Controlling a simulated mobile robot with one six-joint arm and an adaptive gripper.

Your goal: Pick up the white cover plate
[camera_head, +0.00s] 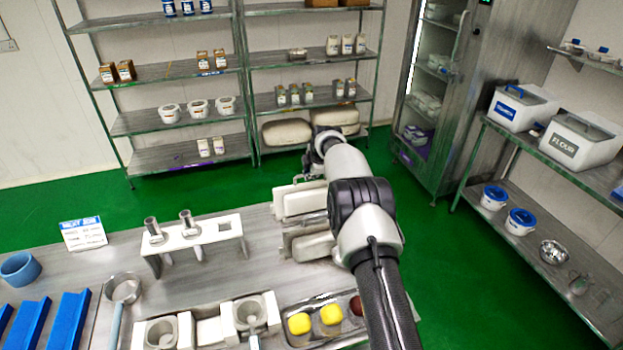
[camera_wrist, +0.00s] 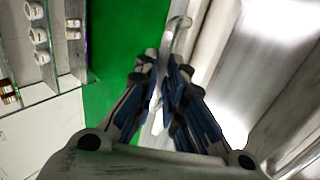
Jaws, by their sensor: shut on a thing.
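A white, slab-like cover plate (camera_head: 298,200) stands at the right end of the steel table in the head view, partly hidden behind my arm. In the wrist view my gripper (camera_wrist: 161,66) has its two dark blue-padded fingers close together, shut on a thin pale piece that appears to be part of the white cover plate (camera_wrist: 180,38). A curved edge of it rises past the fingertips. The exact contact is hard to make out.
A second pale slab-like part (camera_head: 308,246) lies just below the plate. A white stand (camera_head: 190,241) with metal nozzles is to the left. A tray (camera_head: 325,340) holds yellow and dark round pieces. Shelves (camera_head: 180,72) line the back wall, with green floor between.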

